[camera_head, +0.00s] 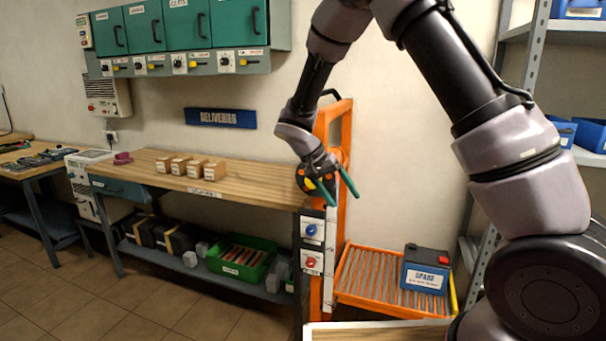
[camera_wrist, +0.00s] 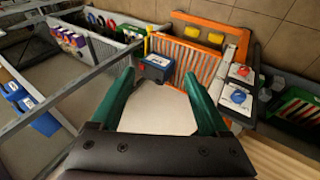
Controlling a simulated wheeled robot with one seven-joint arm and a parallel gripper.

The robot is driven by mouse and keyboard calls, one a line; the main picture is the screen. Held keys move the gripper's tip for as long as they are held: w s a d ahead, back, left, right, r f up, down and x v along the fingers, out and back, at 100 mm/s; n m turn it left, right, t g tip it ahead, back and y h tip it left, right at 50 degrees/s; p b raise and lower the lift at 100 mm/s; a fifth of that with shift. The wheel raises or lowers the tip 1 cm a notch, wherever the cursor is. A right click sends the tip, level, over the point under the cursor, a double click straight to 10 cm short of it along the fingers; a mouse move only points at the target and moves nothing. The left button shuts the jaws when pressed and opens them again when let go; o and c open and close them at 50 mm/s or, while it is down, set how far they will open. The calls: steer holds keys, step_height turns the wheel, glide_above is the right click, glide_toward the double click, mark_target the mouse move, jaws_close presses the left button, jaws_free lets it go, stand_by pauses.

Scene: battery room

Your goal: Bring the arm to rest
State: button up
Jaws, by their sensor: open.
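My gripper (camera_head: 336,189) hangs from my raised arm in front of the orange post, beside the right end of the wooden workbench. Its two green fingers are spread apart with nothing between them. In the wrist view the open fingers of my gripper (camera_wrist: 165,105) frame a pale flat surface below. My arm reaches up and over from the right side of the head view, bent at the elbow near the top edge.
The orange roller rack (camera_head: 370,273) holds a blue-and-black battery marked SPARE (camera_head: 426,269). The orange post (camera_head: 338,130) stands close to my gripper. The wooden workbench (camera_head: 245,183) carries several small boxes. Metal shelving (camera_head: 532,60) with blue bins stands at right.

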steer(key=s+d+r+t+y, duration=0.1)
steer(key=s+d+r+y, duration=0.3)
steer(key=r, duration=0.5)
steer(key=s+d+r+y, duration=0.2)
steer(key=s+d+r, duration=0.35)
steer(key=r, duration=0.25)
steer(key=s+d+r+t+y, duration=0.2)
steer(key=s+d+r+t, duration=0.3)
steer(key=s+r, duration=0.3)
steer(key=s, duration=0.4)
steer(key=shift+r+m+y, duration=0.3)
steer(key=shift+y, duration=0.1)
steer(key=shift+w, duration=0.1)
